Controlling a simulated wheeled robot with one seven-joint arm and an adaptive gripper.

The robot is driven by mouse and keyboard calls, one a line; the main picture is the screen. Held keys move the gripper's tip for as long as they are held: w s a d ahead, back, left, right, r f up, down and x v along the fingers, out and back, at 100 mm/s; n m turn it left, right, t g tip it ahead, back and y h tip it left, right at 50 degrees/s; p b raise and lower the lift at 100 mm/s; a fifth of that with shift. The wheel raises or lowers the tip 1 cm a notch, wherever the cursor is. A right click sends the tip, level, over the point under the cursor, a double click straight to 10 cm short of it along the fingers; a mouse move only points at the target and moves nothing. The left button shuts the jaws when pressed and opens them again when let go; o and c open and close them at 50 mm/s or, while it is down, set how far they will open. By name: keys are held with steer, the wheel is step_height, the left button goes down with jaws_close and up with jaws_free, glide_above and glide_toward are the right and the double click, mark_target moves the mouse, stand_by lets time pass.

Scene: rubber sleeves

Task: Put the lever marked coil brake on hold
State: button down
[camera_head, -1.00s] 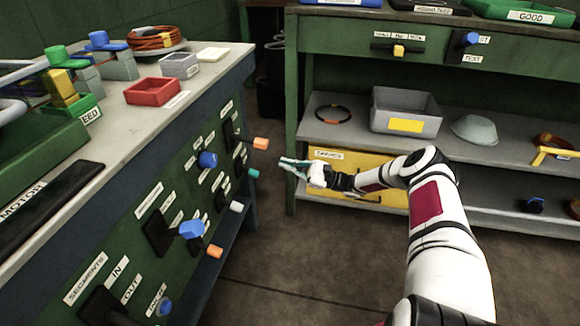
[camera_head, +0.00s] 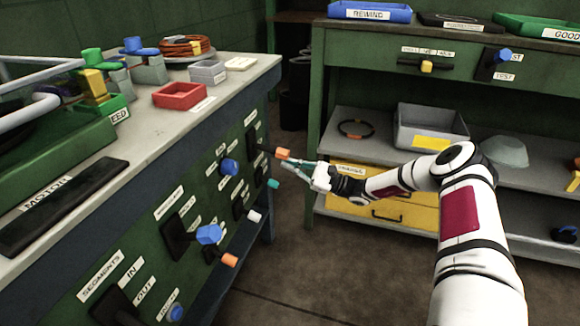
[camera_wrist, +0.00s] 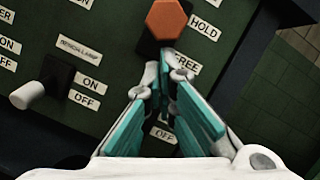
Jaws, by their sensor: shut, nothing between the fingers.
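A lever with an orange six-sided knob (camera_head: 283,154) sticks out at the far end of the green bench panel. In the wrist view its knob (camera_wrist: 167,19) is at the top centre, beside a HOLD label (camera_wrist: 204,27), with a FREE label (camera_wrist: 187,64) below. The coil brake name is not readable here. My gripper (camera_head: 287,165) is just below the knob in the head view. In the wrist view my gripper (camera_wrist: 165,62) has its teal-padded fingers drawn together at the tips, with nothing between them. I cannot tell if the fingertips touch the lever.
A white-knobbed lever (camera_wrist: 27,95) with ON and OFF labels is to the left in the wrist view. Other levers, with a blue knob (camera_head: 209,234) and an orange knob (camera_head: 229,260), stick out nearer. A shelf unit with a yellow drawer (camera_head: 405,213) stands behind my arm.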

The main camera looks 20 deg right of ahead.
steer(key=shift+r, duration=0.15)
steer(key=shift+s+d+r+p, duration=0.1)
steer(key=shift+r+p, duration=0.05)
steer(key=shift+p, duration=0.4)
steer(key=shift+d+r+h+p, duration=0.15)
steer(key=shift+r+h+p, duration=0.15)
steer(key=shift+h+p, duration=0.35)
step_height(320, 180, up, 7)
steer(key=g+h+p, duration=0.3)
steer(key=h+p, duration=0.2)
steer(key=p, duration=0.6)
steer(key=shift+s+d+m+g+p, duration=0.3)
steer(key=shift+s+d+m+g, duration=0.05)
steer(key=shift+m+g, duration=0.05)
steer(key=shift+h, duration=0.25)
